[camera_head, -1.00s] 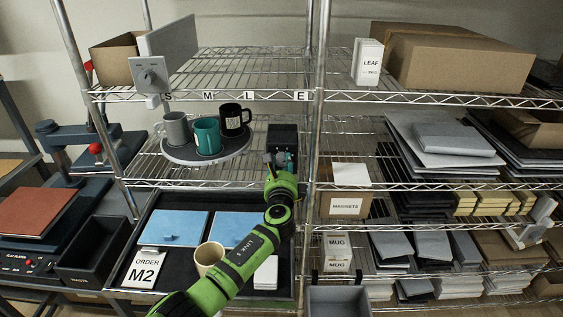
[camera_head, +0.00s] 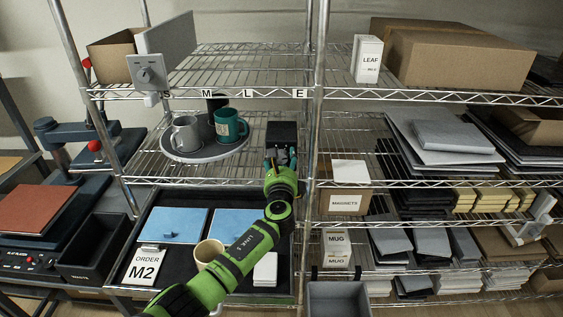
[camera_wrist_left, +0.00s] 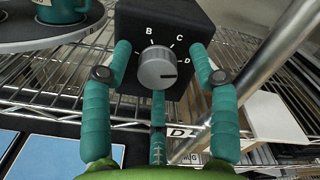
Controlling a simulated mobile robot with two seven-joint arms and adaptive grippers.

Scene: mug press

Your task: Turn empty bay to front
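A round grey turntable (camera_head: 205,155) sits on the middle shelf. It carries a grey mug (camera_head: 185,136) at front left, a teal mug (camera_head: 229,126) at right and a black mug (camera_head: 216,102) at the back, partly hidden by the shelf above. I see no mug at the back left, though that part is poorly visible. A black control box (camera_head: 282,134) stands right of the turntable. In the left wrist view its grey knob (camera_wrist_left: 157,68) has its mark toward D. My left gripper (camera_head: 281,161) is open, its teal fingers spread around the knob with visible gaps. My right gripper is out of view.
A shelf post (camera_head: 312,150) stands close right of the control box. The wire shelf (camera_head: 240,97) above limits height. Below lie a tray with blue sheets (camera_head: 176,225), a cream mug (camera_head: 208,252) and an order card M2 (camera_head: 143,268).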

